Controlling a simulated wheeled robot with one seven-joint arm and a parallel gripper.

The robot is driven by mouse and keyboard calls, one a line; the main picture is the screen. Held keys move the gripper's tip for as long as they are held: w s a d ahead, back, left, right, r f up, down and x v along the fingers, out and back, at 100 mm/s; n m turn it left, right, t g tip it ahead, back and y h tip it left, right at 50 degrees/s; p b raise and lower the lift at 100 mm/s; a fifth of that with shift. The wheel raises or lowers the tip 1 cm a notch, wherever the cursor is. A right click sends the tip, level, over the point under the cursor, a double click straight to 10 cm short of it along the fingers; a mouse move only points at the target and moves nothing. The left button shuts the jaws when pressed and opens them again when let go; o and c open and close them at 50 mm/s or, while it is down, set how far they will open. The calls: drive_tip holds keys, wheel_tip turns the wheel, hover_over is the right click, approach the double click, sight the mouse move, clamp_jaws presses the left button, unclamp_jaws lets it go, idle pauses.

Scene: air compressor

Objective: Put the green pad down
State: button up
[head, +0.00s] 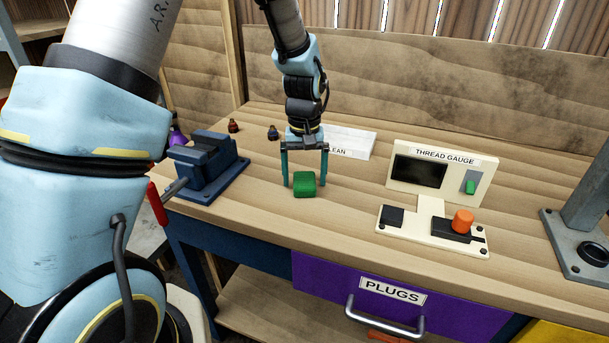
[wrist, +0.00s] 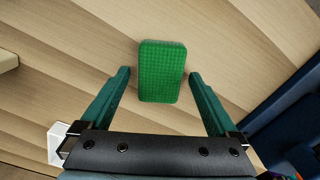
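The green pad (head: 304,184) lies on the wooden workbench (head: 345,215), left of the thread gauge. In the wrist view the green pad (wrist: 161,72) is a rounded block with a gridded face. My gripper (head: 305,185) points down over it with one finger on each side. In the wrist view my gripper (wrist: 158,75) has its fingers spread wide, with a clear gap between each finger and the pad. It is open and holds nothing.
A blue vise (head: 207,165) stands to the left. The cream thread gauge (head: 440,172) with an orange knob (head: 463,220) is to the right. A purple "PLUGS" drawer (head: 400,305) is below the front edge.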

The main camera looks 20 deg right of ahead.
sight(305, 179)
drive_tip(key=shift+r, duration=0.1)
wheel_tip(305, 179, up, 12)
drive_tip(key=b, duration=0.2)
idle(0.4)
idle(0.4)
